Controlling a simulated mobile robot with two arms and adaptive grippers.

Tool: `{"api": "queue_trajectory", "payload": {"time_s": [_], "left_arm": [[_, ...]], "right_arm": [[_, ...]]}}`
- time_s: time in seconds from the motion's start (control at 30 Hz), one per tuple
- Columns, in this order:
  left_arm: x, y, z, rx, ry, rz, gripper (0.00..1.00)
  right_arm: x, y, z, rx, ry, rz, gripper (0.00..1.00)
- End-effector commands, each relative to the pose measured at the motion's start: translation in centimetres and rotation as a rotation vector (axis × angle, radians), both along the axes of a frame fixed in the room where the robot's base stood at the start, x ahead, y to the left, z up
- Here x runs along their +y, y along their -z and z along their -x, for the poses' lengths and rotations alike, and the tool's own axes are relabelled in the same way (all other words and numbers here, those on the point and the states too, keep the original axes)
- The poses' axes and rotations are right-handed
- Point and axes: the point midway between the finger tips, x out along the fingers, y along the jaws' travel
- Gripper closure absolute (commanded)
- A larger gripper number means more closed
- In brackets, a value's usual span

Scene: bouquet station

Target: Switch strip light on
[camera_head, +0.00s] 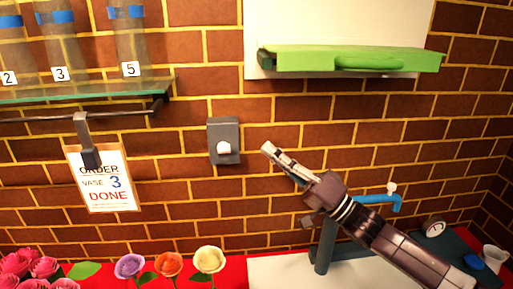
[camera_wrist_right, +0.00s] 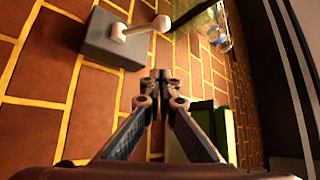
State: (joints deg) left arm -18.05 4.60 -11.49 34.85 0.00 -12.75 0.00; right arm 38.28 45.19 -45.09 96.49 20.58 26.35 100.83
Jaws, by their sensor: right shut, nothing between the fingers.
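The wall switch is a dark grey box (camera_head: 223,128) on the brick wall, with a white lever (camera_head: 223,149) whose rounded end faces the head camera. In the right wrist view the box (camera_wrist_right: 112,40) is at the top left and its lever (camera_wrist_right: 140,28) sticks out from it. I cannot tell whether the lever is up or down. My right gripper (camera_head: 266,149) is shut and empty, to the right of the switch and apart from it. Its fingertips (camera_wrist_right: 160,80) meet in the right wrist view. My left gripper is in neither view. I cannot make out a lit strip light.
A glass shelf (camera_head: 110,92) with numbered vases is at the upper left. An order card (camera_head: 103,180) hangs below it. A green ledge (camera_head: 350,60) juts out at the upper right. Several flowers (camera_head: 169,264) stand along the bottom. A blue tap-like pipe (camera_head: 376,200) is behind my right arm.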

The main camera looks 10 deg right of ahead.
Motion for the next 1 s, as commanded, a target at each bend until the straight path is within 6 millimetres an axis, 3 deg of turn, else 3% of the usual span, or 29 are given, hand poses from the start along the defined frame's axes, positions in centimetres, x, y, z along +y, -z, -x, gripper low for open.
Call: {"api": "queue_trajectory", "payload": {"time_s": [0.3, 0.43, 0.5, 0.7, 1.0], "left_arm": [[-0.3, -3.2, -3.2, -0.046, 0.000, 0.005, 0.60], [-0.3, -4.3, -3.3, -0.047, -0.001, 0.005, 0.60], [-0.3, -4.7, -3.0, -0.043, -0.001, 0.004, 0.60], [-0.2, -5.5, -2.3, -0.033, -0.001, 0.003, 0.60], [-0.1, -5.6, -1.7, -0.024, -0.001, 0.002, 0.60]], "right_arm": [[4.7, -3.6, -3.5, -0.002, -0.002, -0.003, 1.00], [6.7, -4.7, -5.0, -0.001, -0.001, -0.001, 1.00], [7.0, -3.4, -4.0, 0.007, -0.002, 0.000, 1.00], [7.8, -2.3, -2.5, 0.002, -0.001, 0.000, 1.00], [8.1, -1.7, -2.0, 0.000, 0.000, 0.002, 1.00]]}}
